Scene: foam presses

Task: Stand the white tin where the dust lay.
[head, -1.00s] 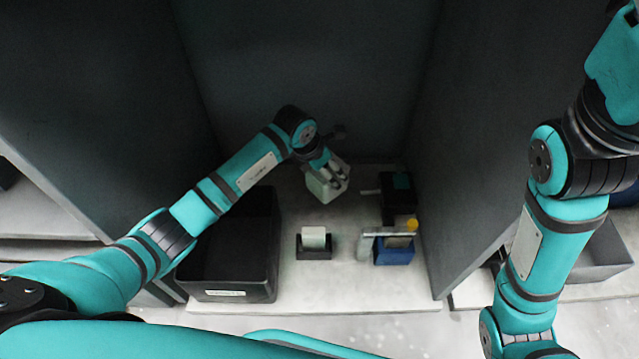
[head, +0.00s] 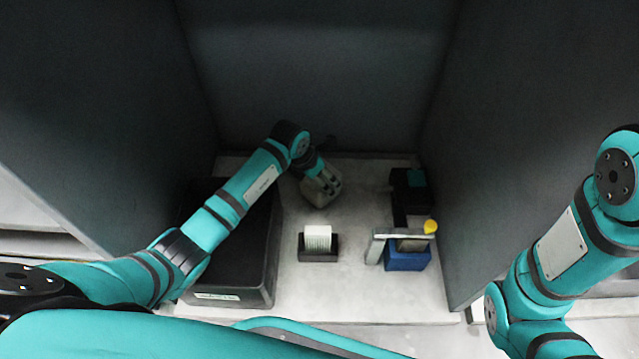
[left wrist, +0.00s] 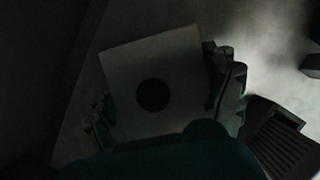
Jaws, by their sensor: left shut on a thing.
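The white tin (head: 319,194) is at the back middle of the worktop in the head view, partly hidden by my left gripper (head: 324,181). In the left wrist view the tin (left wrist: 185,60) shows as a pale square top with a dark round spot, between the two fingers. The left gripper is shut on it from above. I cannot tell whether the tin touches the worktop. No dust can be made out. My right arm shows at the right, but its gripper is out of view.
A black bin (head: 262,285) stands on the left. A small dark holder (head: 319,256) with a pale ribbed block stands in front. A blue-based device (head: 405,260) with a yellow knob and a black unit (head: 402,215) are on the right. Grey walls (head: 320,90) enclose the back and sides.

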